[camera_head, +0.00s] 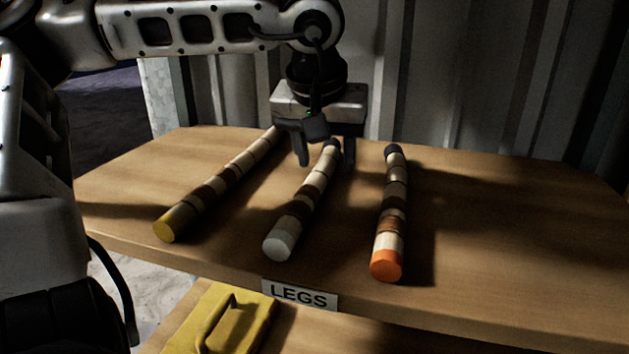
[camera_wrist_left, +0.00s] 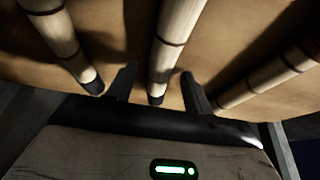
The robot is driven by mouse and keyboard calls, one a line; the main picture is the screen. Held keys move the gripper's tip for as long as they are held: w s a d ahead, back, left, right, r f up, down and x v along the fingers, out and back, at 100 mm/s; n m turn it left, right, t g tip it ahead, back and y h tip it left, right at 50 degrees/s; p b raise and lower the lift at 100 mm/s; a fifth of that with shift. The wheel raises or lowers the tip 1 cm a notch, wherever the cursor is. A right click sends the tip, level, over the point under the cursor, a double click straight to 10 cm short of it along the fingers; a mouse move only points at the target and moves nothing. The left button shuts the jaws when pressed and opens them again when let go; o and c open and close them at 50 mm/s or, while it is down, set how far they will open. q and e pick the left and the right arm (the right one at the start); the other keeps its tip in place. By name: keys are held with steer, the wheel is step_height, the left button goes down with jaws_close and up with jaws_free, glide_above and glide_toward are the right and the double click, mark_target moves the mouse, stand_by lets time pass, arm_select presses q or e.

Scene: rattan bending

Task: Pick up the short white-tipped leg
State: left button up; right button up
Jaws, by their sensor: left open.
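The white-tipped leg (camera_head: 302,208) lies on the wooden shelf between two other legs, its white end toward the front edge and its dark end at the back. My left gripper (camera_head: 325,163) is over the back end of this leg, open, with one finger on each side of it. In the left wrist view the leg (camera_wrist_left: 170,50) runs between the two open fingers (camera_wrist_left: 158,86), its dark end close to the gripper body. I cannot tell whether a finger touches it. My right gripper is not in view.
A yellow-tipped leg (camera_head: 215,188) lies to the left and an orange-tipped leg (camera_head: 392,215) to the right on the shelf (camera_head: 490,240). A LEGS label (camera_head: 299,295) is on the front edge. A yellow handled object (camera_head: 232,318) sits below. The shelf's right side is clear.

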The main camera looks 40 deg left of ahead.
arm_select(q)
steer(key=c, duration=1.1)
steer(key=shift+r, duration=0.5)
step_height(320, 180, up, 2)
steer(key=shift+r, duration=0.1)
steer(key=s+d+r, duration=0.7)
steer(key=d+r, duration=0.3)
steer(key=d, duration=0.2)
steer(key=shift+s, duration=0.3)
steer(key=shift+f, duration=0.1)
